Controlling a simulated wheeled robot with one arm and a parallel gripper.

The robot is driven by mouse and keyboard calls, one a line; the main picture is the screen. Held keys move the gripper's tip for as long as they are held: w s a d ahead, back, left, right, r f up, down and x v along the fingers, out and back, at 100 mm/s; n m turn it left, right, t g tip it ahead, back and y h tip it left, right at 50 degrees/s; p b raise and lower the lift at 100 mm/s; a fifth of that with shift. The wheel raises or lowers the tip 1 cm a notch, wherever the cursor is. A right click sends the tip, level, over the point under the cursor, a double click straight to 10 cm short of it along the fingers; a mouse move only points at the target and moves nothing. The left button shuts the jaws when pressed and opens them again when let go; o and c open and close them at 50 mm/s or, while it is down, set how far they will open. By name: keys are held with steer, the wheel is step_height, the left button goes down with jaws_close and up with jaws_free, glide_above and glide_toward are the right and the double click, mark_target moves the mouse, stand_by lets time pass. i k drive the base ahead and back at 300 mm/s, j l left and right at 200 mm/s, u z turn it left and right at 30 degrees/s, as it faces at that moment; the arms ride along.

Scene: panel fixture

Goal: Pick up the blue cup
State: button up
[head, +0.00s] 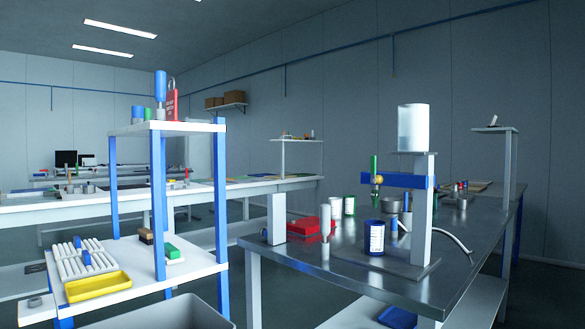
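A dark blue cup (375,238) with a white label stands upright on the metal workbench (330,268). It is on or beside the grey base plate of a fixture, below the fixture's blue crossbar (395,180); I cannot tell which. A green-handled brass valve (376,180) hangs on the crossbar above the cup. Small grey parts are just right of the cup. My gripper is not in view.
A fixture post (423,215) carries a white cylinder (413,127). White and green containers (336,207) and a red box (303,227) stand left of the cup. A blue-legged white shelf (165,127) and a yellow tray (97,286) are at left. The bench's front right is clear.

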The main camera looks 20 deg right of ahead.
mark_target(374, 229)
steer(key=k+j+z, duration=0.1)
steer(key=z, duration=1.15)
